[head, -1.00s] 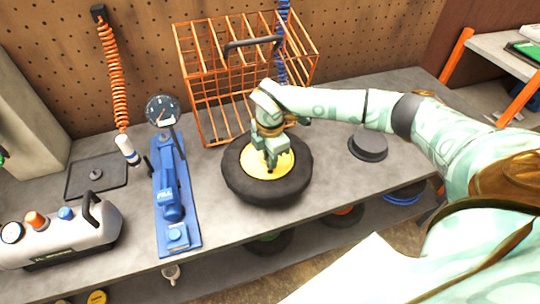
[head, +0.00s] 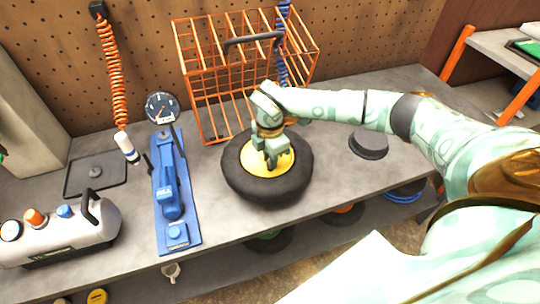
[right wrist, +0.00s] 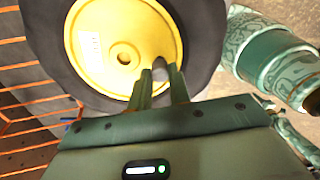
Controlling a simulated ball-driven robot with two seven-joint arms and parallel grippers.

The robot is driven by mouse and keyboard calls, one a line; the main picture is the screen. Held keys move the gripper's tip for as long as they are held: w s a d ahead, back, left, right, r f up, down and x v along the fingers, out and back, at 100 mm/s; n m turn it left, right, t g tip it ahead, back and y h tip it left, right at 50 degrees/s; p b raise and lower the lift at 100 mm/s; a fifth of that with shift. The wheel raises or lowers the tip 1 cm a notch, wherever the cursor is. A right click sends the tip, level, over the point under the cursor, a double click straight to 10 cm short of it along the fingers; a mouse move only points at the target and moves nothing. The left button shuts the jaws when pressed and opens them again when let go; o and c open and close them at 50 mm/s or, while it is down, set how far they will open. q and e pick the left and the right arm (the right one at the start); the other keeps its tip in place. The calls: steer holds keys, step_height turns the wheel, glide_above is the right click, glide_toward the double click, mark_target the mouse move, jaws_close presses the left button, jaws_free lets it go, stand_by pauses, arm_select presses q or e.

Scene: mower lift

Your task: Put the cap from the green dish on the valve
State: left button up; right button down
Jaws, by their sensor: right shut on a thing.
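The wheel, a black tyre (head: 265,190) with a yellow hub (head: 284,160), lies flat on the bench. It also shows in the right wrist view, with the yellow hub (right wrist: 95,45) and its dark centre hole. My right gripper (head: 272,162) points down over the hub. In the right wrist view my right gripper (right wrist: 162,80) is shut on a small dark rounded piece, the cap (right wrist: 160,68), near the hub's edge. The valve is hidden behind the fingers and cap, so I cannot tell whether they touch. I cannot make out the green dish. My left gripper is not in view.
An orange wire basket (head: 205,85) stands behind the wheel. A blue tool (head: 170,190) with a gauge (head: 161,107) stands to the left, beside a grey compressor (head: 70,235). A dark round disc (head: 369,145) lies right, below my arm. The front right bench is clear.

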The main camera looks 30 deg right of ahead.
steer(key=shift+f, duration=0.55)
steer(key=c, duration=0.9)
jaws_free()
steer(key=shift+r+p, duration=3.25)
steer(key=shift+r, duration=0.55)
steer(key=shift+f, duration=0.1)
